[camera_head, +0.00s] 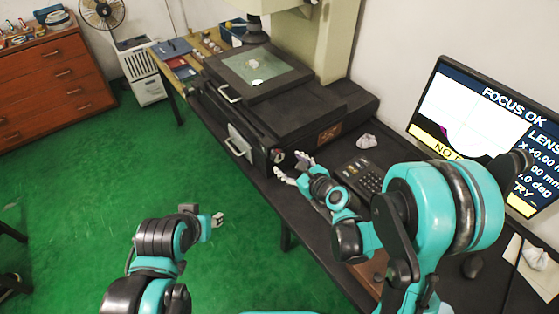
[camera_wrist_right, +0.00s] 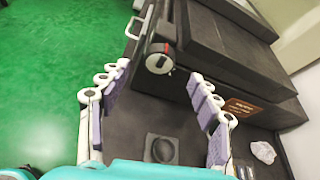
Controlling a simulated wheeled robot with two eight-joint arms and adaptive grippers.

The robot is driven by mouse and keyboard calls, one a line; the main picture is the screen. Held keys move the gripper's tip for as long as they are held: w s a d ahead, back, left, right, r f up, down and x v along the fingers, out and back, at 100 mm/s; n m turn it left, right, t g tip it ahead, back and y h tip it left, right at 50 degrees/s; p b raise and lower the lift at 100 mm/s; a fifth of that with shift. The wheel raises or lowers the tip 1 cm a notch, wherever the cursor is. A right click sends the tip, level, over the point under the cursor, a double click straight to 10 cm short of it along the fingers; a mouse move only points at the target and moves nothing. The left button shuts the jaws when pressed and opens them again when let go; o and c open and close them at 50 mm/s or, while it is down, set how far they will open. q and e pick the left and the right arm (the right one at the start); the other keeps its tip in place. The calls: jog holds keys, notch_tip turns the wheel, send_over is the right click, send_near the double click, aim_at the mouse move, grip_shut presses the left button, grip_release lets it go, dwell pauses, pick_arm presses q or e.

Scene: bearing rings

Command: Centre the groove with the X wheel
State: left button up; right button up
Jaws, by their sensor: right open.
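A small pale item lies on the glass stage (camera_head: 243,68), near a bright spot. The screen (camera_head: 470,115) reads FOCUS OK and shows a dark curved edge low on white. My left gripper (camera_head: 213,220) hangs over the green floor, away from the machine.
A keypad (camera_head: 362,177) and a crumpled white piece (camera_head: 367,141) lie on the dark bench beside my right arm. A dark round knob on a square base (camera_wrist_right: 161,149) sits below the gripper.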

aim_at(280, 158)
jog(key=b+x, duration=0.2)
jog(key=x, duration=0.5)
jog(key=shift+w+a+f, duration=0.1)
jog(key=shift+w+a, duration=0.1)
jog(key=shift+w, duration=0.1)
jog(key=c, duration=1.2)
